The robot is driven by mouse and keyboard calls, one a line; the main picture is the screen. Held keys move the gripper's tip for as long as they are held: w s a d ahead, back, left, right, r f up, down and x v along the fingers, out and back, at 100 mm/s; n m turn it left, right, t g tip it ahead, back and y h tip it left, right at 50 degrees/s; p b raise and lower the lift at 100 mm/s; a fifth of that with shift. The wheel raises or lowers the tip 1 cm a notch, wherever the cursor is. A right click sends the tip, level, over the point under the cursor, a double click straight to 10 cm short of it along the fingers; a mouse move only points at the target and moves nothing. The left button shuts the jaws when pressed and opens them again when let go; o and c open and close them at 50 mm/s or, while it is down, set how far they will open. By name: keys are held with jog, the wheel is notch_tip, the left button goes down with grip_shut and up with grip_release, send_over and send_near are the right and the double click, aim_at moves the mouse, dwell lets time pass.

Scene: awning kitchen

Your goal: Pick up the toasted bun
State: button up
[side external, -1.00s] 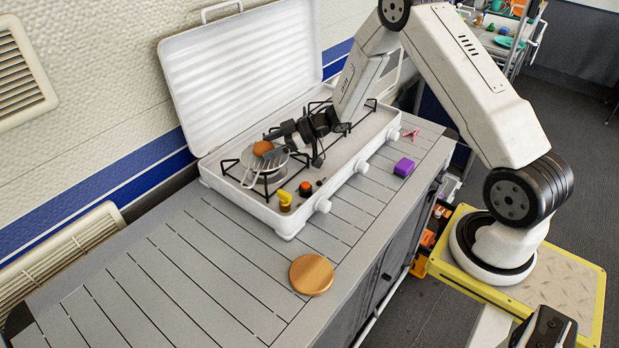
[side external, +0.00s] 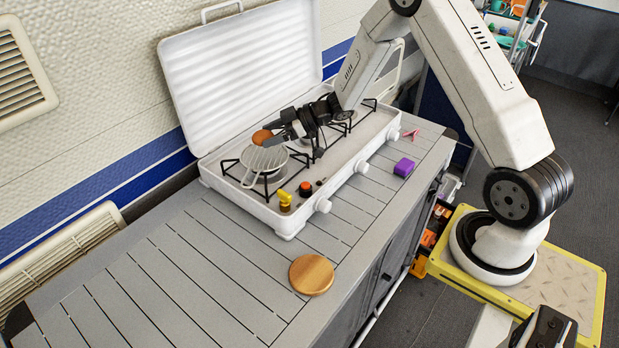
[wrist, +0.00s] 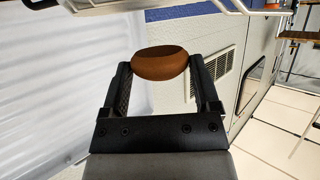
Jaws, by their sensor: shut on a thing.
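The toasted bun (side external: 261,137) is round and brown. It is held between the fingertips of my gripper (side external: 273,133) above the round grill rack (side external: 265,160) on the left burner of the stove. In the wrist view the bun (wrist: 160,63) sits between the two black fingers of my gripper (wrist: 162,72), which touch its sides. The bun appears clear of the rack in the side view.
The white camping stove (side external: 292,215) has its lid (side external: 240,75) standing open behind the burners. A yellow thing (side external: 284,197), a purple block (side external: 404,167) and a round wooden board (side external: 311,274) are nearby. The left counter is clear.

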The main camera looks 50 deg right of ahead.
jog(key=s+a+r, duration=0.1)
jog(key=s+r, duration=0.8)
jog(key=s, duration=0.4)
jog(key=shift+s+r, duration=0.2)
jog(key=shift+s, duration=0.1)
jog(key=shift+w, duration=0.1)
